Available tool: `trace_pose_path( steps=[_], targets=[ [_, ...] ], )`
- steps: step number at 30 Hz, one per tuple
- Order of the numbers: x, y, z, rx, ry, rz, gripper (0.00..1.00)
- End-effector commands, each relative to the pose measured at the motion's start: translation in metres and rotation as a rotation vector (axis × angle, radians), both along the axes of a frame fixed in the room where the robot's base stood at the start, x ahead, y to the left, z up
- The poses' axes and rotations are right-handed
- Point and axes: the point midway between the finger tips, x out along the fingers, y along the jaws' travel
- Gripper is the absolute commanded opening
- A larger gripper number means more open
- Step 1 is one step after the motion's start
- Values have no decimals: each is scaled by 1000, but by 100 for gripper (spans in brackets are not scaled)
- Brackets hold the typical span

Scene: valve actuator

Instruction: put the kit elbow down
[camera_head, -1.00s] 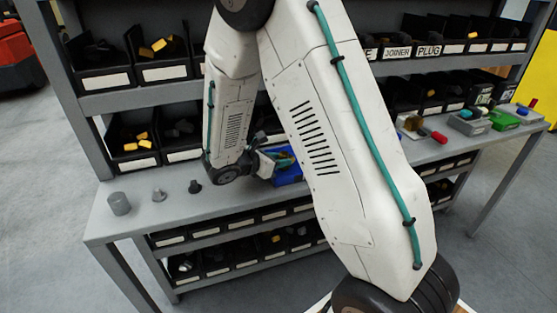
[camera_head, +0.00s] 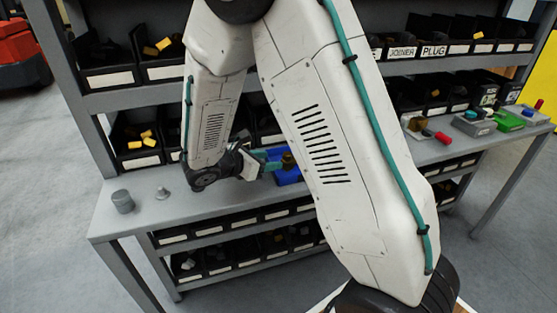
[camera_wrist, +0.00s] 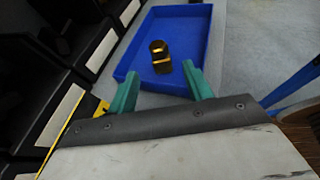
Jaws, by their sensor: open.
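The kit elbow, a dark brass-coloured fitting (camera_wrist: 160,58), shows in the wrist view just beyond my fingertips, over the floor of a blue tray (camera_wrist: 205,40). Whether it rests on the tray floor is hard to tell. My gripper (camera_wrist: 158,78) has its two teal fingers spread apart, with nothing clamped between them. In the head view my gripper (camera_head: 272,160) reaches rightward, low over the bench, with the brass elbow (camera_head: 289,160) at its tips. The blue tray (camera_head: 288,179) there is partly hidden by my arm.
Black parts bins (camera_wrist: 90,45) stand close along the left in the wrist view. Shelf bins line the rack behind the bench. A grey cylinder (camera_head: 123,201) and a small grey fitting (camera_head: 162,193) stand at the bench's left end. Coloured parts (camera_head: 475,122) sit far right.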

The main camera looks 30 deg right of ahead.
Motion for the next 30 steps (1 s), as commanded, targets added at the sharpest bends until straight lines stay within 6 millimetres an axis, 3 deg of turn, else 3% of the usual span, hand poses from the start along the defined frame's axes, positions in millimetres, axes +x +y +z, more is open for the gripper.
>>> trace_pose_path(
  steps=[7,14,17,23,30],
  targets=[
    [-4,40,16,1,-2,2,51],
    [-16,45,33,35,-38,-53,51],
    [-37,34,55,105,-120,-161,51],
    [-108,18,103,324,-356,-490,51],
    [-190,25,137,606,-633,-882,51]
  ],
)
